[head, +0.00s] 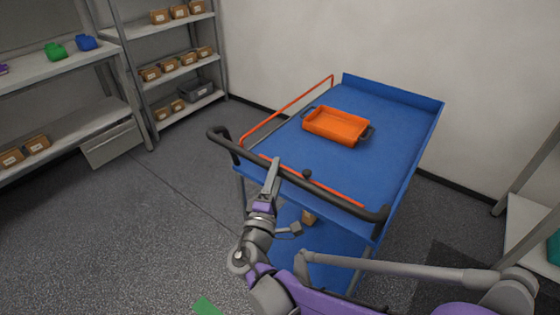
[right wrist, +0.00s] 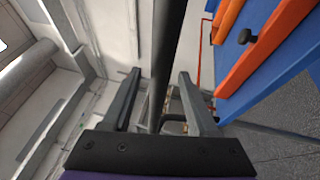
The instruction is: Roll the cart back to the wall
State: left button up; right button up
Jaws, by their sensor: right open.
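The blue cart (head: 385,135) stands in the middle right of the head view, with its raised far edge towards the pale wall (head: 290,40). How wide the gap to the wall is, I cannot tell. Its black handle bar (head: 335,191) runs along the near side. My right gripper (head: 273,168) is at this bar, left of its middle. In the right wrist view the dark bar (right wrist: 168,50) passes between the two open fingers of the gripper (right wrist: 158,76), with space on both sides. My left gripper is not in view.
An orange tray (head: 336,125) with dark handles sits on the cart's top. A small brown box (head: 309,217) is on the lower shelf. Grey shelves (head: 170,90) with boxes stand at the left, another rack (head: 530,205) at the right.

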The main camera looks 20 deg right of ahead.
jog(key=shift+x, duration=2.1)
grip_shut()
